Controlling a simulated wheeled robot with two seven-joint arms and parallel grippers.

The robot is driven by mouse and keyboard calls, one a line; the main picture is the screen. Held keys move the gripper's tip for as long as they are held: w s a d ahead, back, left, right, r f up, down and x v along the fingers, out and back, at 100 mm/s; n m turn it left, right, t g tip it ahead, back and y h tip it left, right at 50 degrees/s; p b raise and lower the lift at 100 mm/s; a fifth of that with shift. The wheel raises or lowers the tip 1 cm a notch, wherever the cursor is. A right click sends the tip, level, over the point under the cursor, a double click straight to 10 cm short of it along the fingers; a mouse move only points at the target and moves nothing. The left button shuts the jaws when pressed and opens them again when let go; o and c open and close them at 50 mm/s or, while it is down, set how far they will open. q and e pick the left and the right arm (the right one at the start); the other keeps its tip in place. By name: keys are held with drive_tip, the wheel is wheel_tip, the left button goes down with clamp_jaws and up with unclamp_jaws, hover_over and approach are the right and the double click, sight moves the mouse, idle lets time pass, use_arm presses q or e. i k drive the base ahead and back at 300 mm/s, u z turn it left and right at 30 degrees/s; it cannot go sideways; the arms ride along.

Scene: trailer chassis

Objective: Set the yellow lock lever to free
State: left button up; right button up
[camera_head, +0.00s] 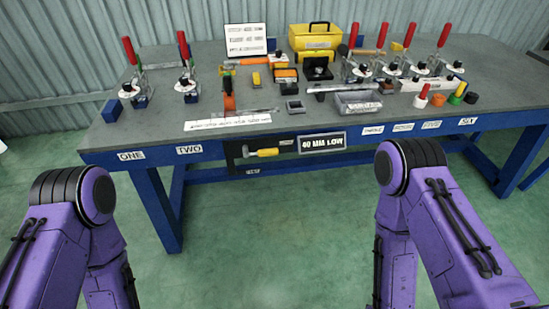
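No yellow part can be told for certain as the lock lever at this size. A small yellow block (256,79) sits on the bench top. Only my two purple arms show, at the lower left and lower right, in front of the bench. Neither gripper is in view.
Several red-handled toggle clamps (185,65) stand along the bench's left and right parts. A yellow toolbox (315,37) is at the back. A grey bin (358,103) and coloured knobs (456,95) are at the right. Green floor before the bench is clear.

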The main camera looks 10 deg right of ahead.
sight(266, 152)
drive_tip(key=z, duration=0.55)
drive_tip(key=k, duration=1.25)
drive_tip(key=u, duration=0.1)
drive_tip(key=i, duration=0.6)
drive_tip(key=u, duration=1.05)
drive_tip(key=i, duration=0.75)
drive_tip(key=z, duration=0.05)
